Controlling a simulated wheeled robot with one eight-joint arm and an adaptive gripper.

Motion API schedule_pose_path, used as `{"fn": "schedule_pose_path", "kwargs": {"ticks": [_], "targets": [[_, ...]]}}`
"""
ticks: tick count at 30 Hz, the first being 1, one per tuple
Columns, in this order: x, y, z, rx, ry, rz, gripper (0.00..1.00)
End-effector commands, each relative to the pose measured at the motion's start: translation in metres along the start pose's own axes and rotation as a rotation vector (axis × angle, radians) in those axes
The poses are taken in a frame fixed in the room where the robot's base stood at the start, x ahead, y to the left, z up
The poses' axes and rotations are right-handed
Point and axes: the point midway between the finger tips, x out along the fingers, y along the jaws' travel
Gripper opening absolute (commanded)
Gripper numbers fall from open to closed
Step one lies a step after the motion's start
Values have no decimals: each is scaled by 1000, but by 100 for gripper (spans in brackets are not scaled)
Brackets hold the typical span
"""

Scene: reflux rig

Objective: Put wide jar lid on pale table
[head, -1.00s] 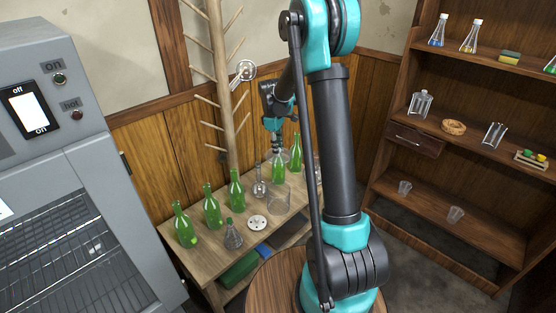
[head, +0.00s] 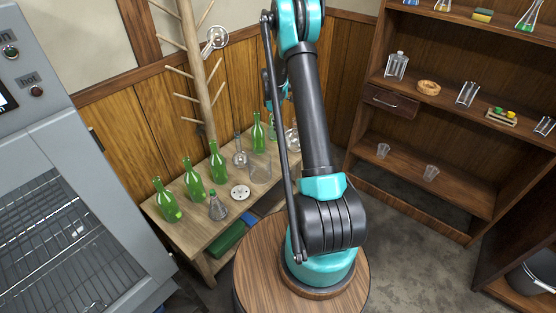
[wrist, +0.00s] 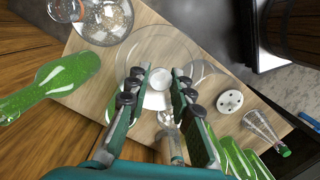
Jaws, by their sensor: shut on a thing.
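The pale table (head: 178,234) stands along the panelled wall, with green bottles and glassware on it. In the wrist view its bare top (wrist: 88,104) lies below my gripper. My gripper (wrist: 160,82) is shut on the pale knob of a wide clear glass lid, the wide jar lid (wrist: 135,42). The lid's round rim spreads out beyond the fingertips. It appears over the table top; I cannot tell whether it touches it. In the head view my arm hides the gripper and the lid.
Several green bottles (head: 194,183), a clear glass jar (head: 260,168), a small flask (head: 217,208) and a white holed disc (head: 240,192) crowd the table. A peg rack (head: 197,70) stands behind. A round glass vessel (wrist: 105,18) is near the lid.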

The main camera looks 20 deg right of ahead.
Motion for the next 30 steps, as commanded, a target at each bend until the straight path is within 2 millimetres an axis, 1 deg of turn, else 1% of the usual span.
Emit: {"fn": "schedule_pose_path", "kwargs": {"ticks": [1,6,12,15,19,26,30], "targets": [[11,0,-1,0,0,0,0],[52,0,-7,0,0,0,0],[101,0,-13,0,0,0,0],[122,0,-15,0,0,0,0],[139,0,-17,0,0,0,0],[153,0,-19,-1,0,0,0],[171,0,-21,0,0,0,0]]}}
